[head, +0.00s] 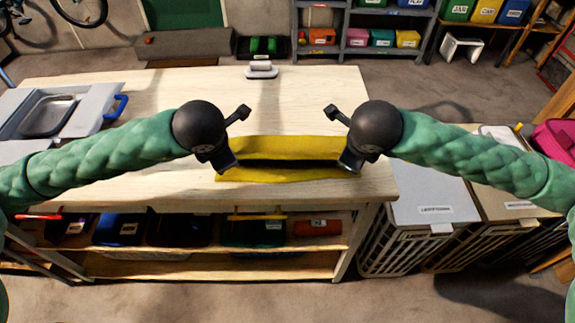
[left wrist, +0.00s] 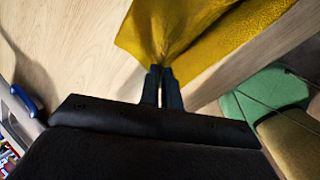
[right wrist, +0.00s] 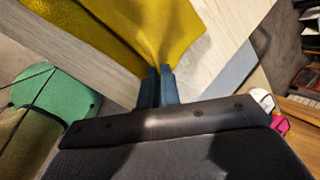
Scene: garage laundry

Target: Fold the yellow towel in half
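The yellow towel (head: 285,172) lies near the front edge of the wooden workbench (head: 300,100), with a dark gap or shadow running across it between a back strip and a front strip. My left gripper (head: 232,170) is at its left end; in the left wrist view the fingers (left wrist: 161,72) are together and the towel (left wrist: 190,30) gathers into creases at their tips. My right gripper (head: 347,168) is at its right end; in the right wrist view its fingers (right wrist: 160,72) are together with the towel (right wrist: 150,30) pinched at the tips. The towel's underside is hidden.
A grey laundry sink (head: 60,115) with a blue handle stands at the left of the bench. A small grey-white object (head: 261,70) sits at the back edge. Lidded hampers (head: 432,200) stand at the right. The bench top behind the towel is mostly clear.

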